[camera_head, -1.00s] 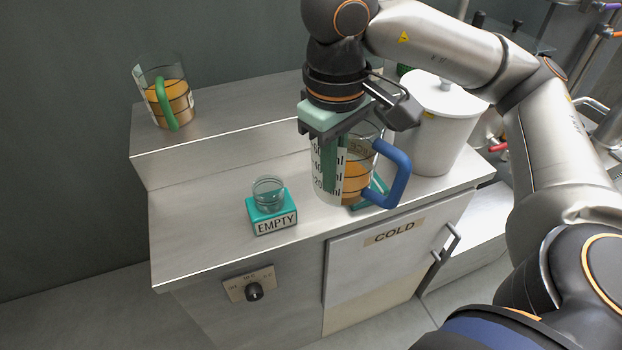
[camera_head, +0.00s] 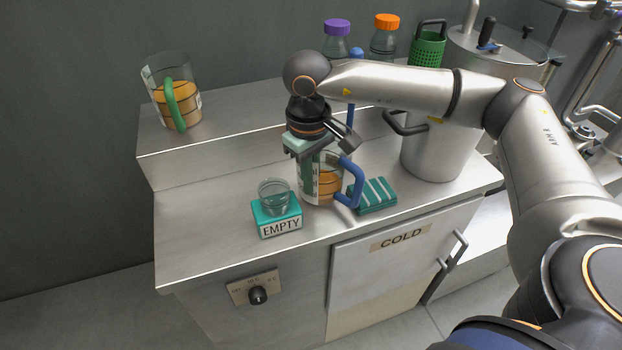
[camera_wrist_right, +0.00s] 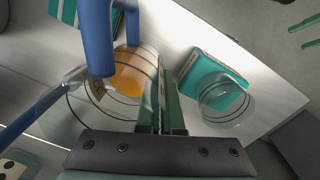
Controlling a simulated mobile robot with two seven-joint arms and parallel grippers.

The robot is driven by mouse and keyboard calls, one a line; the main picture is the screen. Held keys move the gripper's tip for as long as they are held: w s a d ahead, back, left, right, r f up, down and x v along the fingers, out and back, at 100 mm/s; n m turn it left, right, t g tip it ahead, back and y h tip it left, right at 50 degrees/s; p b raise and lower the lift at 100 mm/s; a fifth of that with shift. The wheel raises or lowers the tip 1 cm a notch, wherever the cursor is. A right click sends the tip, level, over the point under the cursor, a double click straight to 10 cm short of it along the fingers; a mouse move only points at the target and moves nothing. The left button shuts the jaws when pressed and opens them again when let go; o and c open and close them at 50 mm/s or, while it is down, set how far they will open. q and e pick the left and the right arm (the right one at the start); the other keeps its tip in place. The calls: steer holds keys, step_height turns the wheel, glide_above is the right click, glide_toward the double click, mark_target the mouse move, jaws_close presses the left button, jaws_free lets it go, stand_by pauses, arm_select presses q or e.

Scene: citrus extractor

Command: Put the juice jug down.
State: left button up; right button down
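The juice jug (camera_head: 325,186) is clear with black markings, orange juice and a blue handle. It is upright at the counter (camera_head: 215,235), right of the EMPTY block; I cannot tell whether its base touches the top. My right gripper (camera_head: 309,167) comes from above, with its fingers close together on the jug's wall. In the right wrist view the jug (camera_wrist_right: 128,75) lies left of the fingers (camera_wrist_right: 160,115), with the blue handle in front of it. A second jug (camera_head: 180,105), with a green handle, stands on the raised ledge at left. My left gripper is not in view.
A small glass (camera_head: 275,193) stands on the teal EMPTY block (camera_head: 278,218) left of the jug. A striped teal pad (camera_head: 373,196) lies close to its right. A large metal pot (camera_head: 437,155) stands further right. Bottles and a green basket (camera_head: 428,48) stand behind. The counter's left part is clear.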

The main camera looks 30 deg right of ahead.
steer(key=shift+f, duration=0.2)
steer(key=c, duration=1.1)
jaws_free()
steer(key=shift+r, duration=0.1)
